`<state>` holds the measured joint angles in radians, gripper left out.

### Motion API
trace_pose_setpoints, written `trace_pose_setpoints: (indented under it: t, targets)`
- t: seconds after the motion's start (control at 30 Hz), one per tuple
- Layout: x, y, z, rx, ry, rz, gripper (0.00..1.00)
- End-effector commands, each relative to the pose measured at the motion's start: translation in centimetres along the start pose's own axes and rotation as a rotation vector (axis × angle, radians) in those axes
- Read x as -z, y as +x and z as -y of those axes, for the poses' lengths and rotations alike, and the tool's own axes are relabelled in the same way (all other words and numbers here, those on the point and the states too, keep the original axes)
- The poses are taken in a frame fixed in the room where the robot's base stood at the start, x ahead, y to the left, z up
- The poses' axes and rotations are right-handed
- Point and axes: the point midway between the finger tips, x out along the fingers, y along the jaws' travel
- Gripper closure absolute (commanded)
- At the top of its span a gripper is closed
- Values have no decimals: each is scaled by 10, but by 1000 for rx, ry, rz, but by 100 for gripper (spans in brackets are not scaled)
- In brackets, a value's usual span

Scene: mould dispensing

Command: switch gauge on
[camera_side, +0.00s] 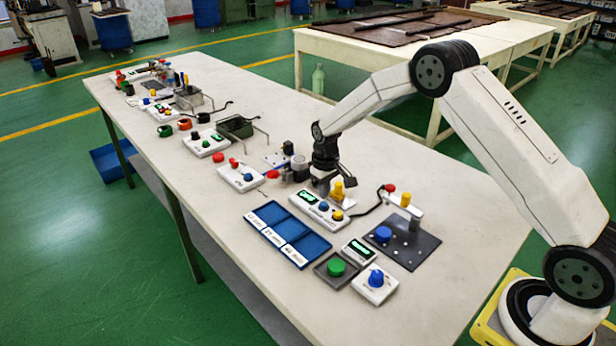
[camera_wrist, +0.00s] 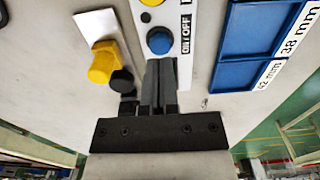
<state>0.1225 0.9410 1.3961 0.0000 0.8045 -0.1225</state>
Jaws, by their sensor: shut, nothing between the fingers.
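The gauge (camera_side: 330,216) is a white box with a green-lit display (camera_side: 308,197), a blue button and a yellow button, near the middle of the table in the side view. In the wrist view the gauge (camera_wrist: 151,16) is cut off by the top edge and shows its blue button (camera_wrist: 160,40) beside the ON/OFF lettering. My gripper (camera_wrist: 158,64) is shut and empty, its fingertips close to the blue button; I cannot tell whether they touch it. In the side view my gripper (camera_side: 321,190) is just behind the gauge. The display's digits are too small to read.
A yellow knob on a white plate (camera_wrist: 103,62) is left of my fingers. Blue trays (camera_side: 290,234) with size labels lie beside the gauge. A dark plate (camera_side: 405,246) with a blue knob is to the right. Several other devices stand along the table's far left.

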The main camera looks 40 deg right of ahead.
Motion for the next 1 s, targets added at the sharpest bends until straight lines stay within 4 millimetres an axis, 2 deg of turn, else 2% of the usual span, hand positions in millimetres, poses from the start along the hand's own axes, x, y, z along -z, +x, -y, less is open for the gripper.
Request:
trace_pose_setpoints:
  t: [1.0]
  targets:
    - [0, 7, 0, 0, 0, 0, 100]
